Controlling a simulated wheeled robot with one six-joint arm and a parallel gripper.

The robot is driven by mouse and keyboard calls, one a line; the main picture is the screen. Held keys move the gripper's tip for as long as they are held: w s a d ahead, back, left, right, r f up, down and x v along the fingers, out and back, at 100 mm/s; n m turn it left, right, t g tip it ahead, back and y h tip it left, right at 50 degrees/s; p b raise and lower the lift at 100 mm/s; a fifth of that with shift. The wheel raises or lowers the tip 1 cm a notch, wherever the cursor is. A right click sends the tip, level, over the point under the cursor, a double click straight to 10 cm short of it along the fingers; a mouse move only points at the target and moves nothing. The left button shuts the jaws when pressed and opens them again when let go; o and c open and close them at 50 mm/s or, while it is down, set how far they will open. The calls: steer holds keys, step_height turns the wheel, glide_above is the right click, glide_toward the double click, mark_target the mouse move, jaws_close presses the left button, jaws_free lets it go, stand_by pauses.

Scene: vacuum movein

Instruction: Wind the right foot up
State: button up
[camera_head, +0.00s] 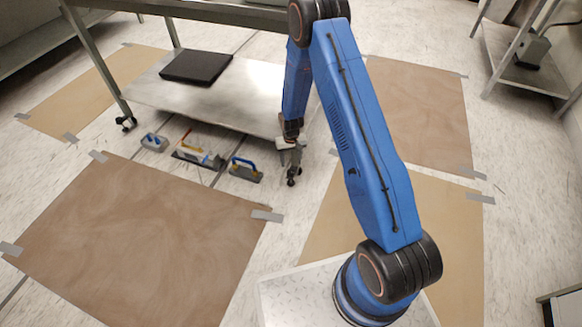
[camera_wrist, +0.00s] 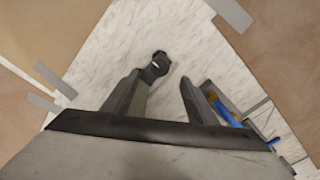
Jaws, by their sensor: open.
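The right foot is a small dark caster (camera_head: 292,174) under the near right leg of the metal table. In the wrist view a dark round part of it (camera_wrist: 158,63) shows just beyond the fingertips, nearer the left finger. My gripper (camera_wrist: 160,78) is open, with its two grey fingers apart and nothing held between them. I cannot tell whether the left finger touches the foot. In the head view my gripper (camera_head: 289,143) hangs beside the table's right leg, above the caster; its fingers are too small to make out there.
The table's lower shelf (camera_head: 240,95) carries a flat black slab (camera_head: 196,67). Another caster (camera_head: 127,123) stands at the left leg. Several trowel-like tools (camera_head: 200,155) lie on the floor left of the right foot. Taped brown sheets (camera_head: 145,235) cover much of the floor.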

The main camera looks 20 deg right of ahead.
step_height(320, 180, up, 10)
steer(key=shift+f, duration=0.25)
stand_by(0.6)
steer(key=s+d+r+t, duration=0.1)
steer(key=s+r, duration=0.3)
steer(key=r, duration=0.7)
steer(key=s+d+r, duration=0.1)
steer(key=s+r, duration=0.4)
steer(key=r, duration=0.6)
steer(key=s+d+r+t, duration=0.15)
steer(key=s+r, duration=0.25)
steer(key=r, duration=0.6)
steer(key=s+d+r, duration=0.1)
steer(key=s+r, duration=0.3)
steer(key=s, duration=0.6)
steer(key=s+d+r+t, duration=0.1)
steer(key=s+r, duration=0.4)
steer(key=s, duration=0.4)
steer(key=s+d+r+t, duration=0.1)
steer(key=s+r, duration=0.3)
steer(key=s, duration=0.6)
steer(key=shift+s+r, duration=0.3)
steer(key=shift+s, duration=0.05)
